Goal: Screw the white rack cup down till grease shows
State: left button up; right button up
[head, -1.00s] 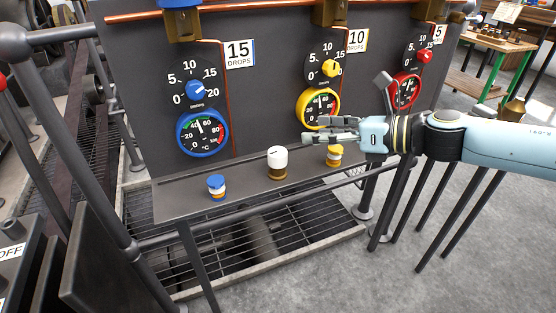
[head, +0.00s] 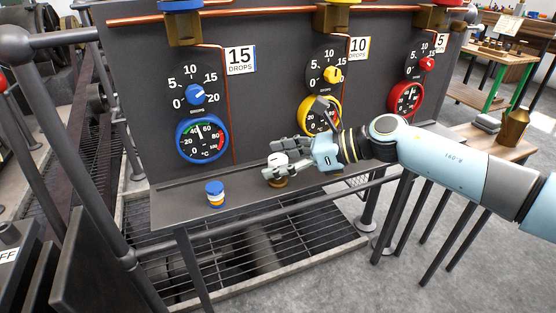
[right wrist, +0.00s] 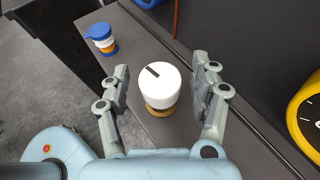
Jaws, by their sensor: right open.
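The white cup (right wrist: 160,84) stands upright on a brass base (right wrist: 161,110) on the grey rack shelf (head: 240,189). A black mark shows on its top. My right gripper (right wrist: 163,88) is open, with one finger on each side of the white cup and a gap at both sides. In the head view the right gripper (head: 275,158) comes from the right at cup height and partly hides the white cup (head: 278,160). No grease can be made out around the cup. My left gripper is not in view.
A blue-capped cup (head: 215,193) stands on the shelf to the left, clear of the gripper; the yellow cup is mostly hidden behind my right arm. The panel with blue gauge (head: 201,140) and yellow gauge (head: 320,116) rises close behind the shelf.

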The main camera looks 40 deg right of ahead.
jog(key=shift+w+a, duration=0.1)
jog(key=shift+w, duration=0.05)
jog(key=shift+c, duration=0.4)
jog(key=c, duration=1.1)
jog(key=shift+p, duration=0.55)
jog(key=shift+c, duration=0.2)
jog(key=m+t+h+p, duration=0.1)
jog(key=m+h+p, duration=0.3)
jog(key=p, duration=0.3)
jog(key=m+t+h+p, duration=0.2)
jog(key=m+h+p, duration=0.3)
jog(key=p, duration=0.3)
jog(key=shift+a+r+m+h, duration=0.1)
jog(key=shift+r+m+h, duration=0.15)
jog(key=shift+h, duration=0.45)
jog(key=shift+f+m+g+h+p, duration=0.15)
jog(key=shift+m+g+h+p, duration=0.2)
jog(key=shift+m+h, duration=0.6)
jog(key=shift+f+m+h, duration=0.1)
jog(key=shift+m+h, duration=0.7)
jog(key=shift+h, duration=0.35)
jog(key=shift+m+g+h+b, duration=0.75)
jog(key=shift+m+g+h, duration=0.6)
jog(key=shift+m+h, duration=0.4)
jog(key=shift+m, duration=0.25)
